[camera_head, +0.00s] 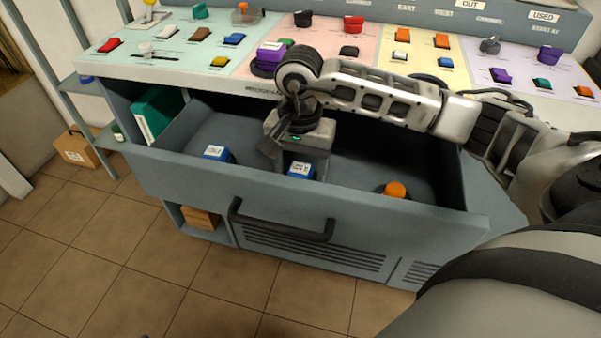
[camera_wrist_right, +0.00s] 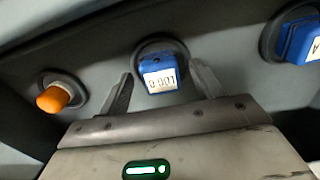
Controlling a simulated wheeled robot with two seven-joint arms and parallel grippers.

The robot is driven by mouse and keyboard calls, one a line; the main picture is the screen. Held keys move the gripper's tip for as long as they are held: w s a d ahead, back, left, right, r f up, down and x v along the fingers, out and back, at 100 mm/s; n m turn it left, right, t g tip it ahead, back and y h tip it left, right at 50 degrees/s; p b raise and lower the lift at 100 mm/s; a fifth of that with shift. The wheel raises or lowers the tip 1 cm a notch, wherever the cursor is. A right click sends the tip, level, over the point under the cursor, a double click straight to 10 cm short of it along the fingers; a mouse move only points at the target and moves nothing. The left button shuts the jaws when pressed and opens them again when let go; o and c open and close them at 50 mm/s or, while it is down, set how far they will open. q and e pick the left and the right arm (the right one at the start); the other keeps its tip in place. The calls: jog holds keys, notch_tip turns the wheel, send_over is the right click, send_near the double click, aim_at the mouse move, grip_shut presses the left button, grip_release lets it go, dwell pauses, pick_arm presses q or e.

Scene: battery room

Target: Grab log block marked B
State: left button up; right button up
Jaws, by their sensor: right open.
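The middle blue log block (camera_head: 302,170) stands in the open drawer in the head view. In the right wrist view this block (camera_wrist_right: 159,72) has a white label whose last mark I cannot read surely. My right gripper (camera_head: 294,157) is over it, jaws open; in the wrist view its fingers (camera_wrist_right: 162,84) appear on either side of the block, contact not clear. A second blue block (camera_head: 217,153) stands to the left in the drawer; in the wrist view it (camera_wrist_right: 300,42) is at the right edge, its label showing what looks like an A. My left gripper is not in view.
An orange knob-like piece (camera_head: 395,189) stands at the drawer's right. The drawer front (camera_head: 330,215) has a dark handle (camera_head: 280,224). Above is a panel with several coloured blocks, among them a purple one (camera_head: 270,52). A green binder (camera_head: 157,112) is at the left.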

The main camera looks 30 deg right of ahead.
jog(key=shift+f, duration=0.7)
jog(key=c, duration=1.1)
jog(key=shift+r, duration=0.1)
